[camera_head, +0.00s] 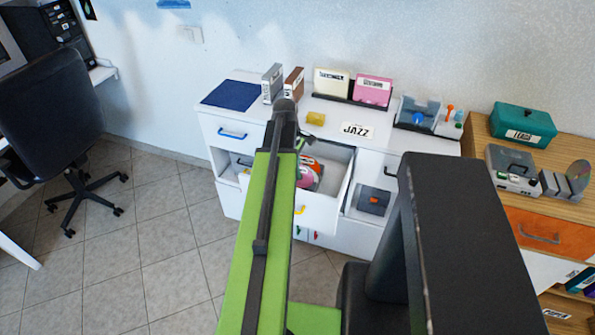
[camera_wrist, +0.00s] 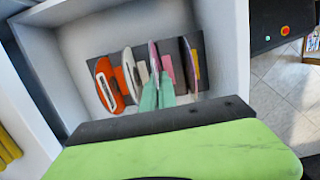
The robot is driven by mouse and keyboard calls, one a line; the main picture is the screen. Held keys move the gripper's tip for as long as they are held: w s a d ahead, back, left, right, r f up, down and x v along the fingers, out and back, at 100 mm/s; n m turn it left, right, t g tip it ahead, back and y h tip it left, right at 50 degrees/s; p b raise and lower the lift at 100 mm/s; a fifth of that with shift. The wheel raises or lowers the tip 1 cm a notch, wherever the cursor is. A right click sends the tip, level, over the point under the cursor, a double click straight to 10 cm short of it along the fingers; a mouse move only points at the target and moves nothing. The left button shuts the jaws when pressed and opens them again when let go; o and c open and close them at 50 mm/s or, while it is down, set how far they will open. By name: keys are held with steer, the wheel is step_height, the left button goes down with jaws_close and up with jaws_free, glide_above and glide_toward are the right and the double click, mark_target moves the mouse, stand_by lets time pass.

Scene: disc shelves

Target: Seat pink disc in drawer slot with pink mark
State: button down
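The open white drawer (camera_wrist: 226,88) holds a dark slotted rack (camera_wrist: 117,62) with coloured marks. The pink disc (camera_wrist: 154,56) stands on edge at the rack, just left of the pink mark (camera_wrist: 168,70). My gripper (camera_wrist: 157,92) has its pale green fingers on either side of the pink disc's near edge and looks shut on it. Whether the disc's lower edge is fully in the slot is hidden by the fingers. In the head view the drawer (camera_head: 318,213) is partly covered by my arm, and my fingertips are hidden.
An orange disc (camera_wrist: 105,86) and a whitish disc (camera_wrist: 132,72) stand left of my fingers. Another thin disc (camera_wrist: 186,60) stands close on the right, by a yellow mark (camera_wrist: 195,66). The drawer walls bound the space. A JAZZ sign (camera_head: 357,130) lies on the cabinet top.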

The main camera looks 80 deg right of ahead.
steer(key=shift+f+b, duration=2.35)
steer(key=shift+f, duration=0.15)
steer(key=c, duration=1.6)
jaws_free()
steer(key=shift+r, duration=0.15)
steer(key=w+r+p, duration=0.1)
steer(key=r+p, duration=1)
steer(key=w+r+p, duration=0.1)
steer(key=r+p, duration=0.5)
steer(key=shift+w+d+r, duration=0.1)
steer(key=shift+w+d, duration=0.15)
steer(key=shift+w, duration=0.05)
